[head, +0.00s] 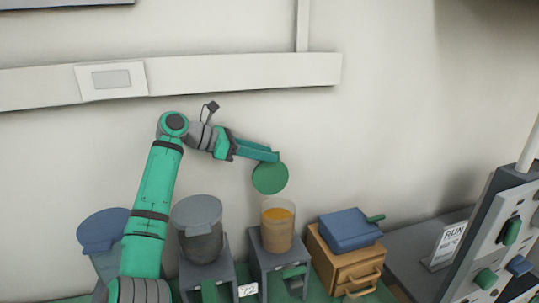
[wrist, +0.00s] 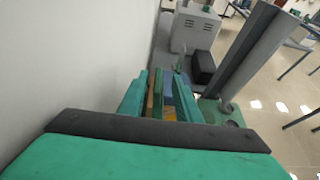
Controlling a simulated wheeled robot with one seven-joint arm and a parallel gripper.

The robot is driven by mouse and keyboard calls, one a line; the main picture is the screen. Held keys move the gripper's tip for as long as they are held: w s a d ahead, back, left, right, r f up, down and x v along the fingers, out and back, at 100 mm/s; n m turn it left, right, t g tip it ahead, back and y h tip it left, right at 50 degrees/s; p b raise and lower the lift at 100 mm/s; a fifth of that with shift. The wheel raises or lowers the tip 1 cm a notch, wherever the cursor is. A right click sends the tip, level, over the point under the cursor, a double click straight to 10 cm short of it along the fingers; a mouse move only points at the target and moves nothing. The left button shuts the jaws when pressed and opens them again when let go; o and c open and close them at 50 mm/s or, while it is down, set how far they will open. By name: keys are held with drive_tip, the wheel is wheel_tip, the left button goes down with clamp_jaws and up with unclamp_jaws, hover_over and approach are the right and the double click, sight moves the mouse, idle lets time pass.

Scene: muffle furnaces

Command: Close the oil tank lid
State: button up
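The oil tank (head: 277,232) is a clear cup with orange contents on a grey stand in the head view. Its round green lid (head: 270,180) stands upright just above the rim, so the tank is uncovered. My gripper (head: 275,156) is at the lid's top edge; contact cannot be told. In the wrist view my gripper (wrist: 160,98) has its two green fingers apart. A thin green strip (wrist: 157,95) shows between them, with gaps beside it; it may be the lid edge-on. Orange shows below, between the fingers.
A grey-lidded container (head: 198,232) and a blue-lidded one (head: 102,232) stand to the left. A blue box (head: 347,230) on an orange-brown case (head: 350,268) stands right. A control panel (head: 500,245) is at far right. The wall is close behind.

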drive_tip(key=shift+x, duration=1.05)
drive_tip(key=shift+w, duration=0.1)
clamp_jaws()
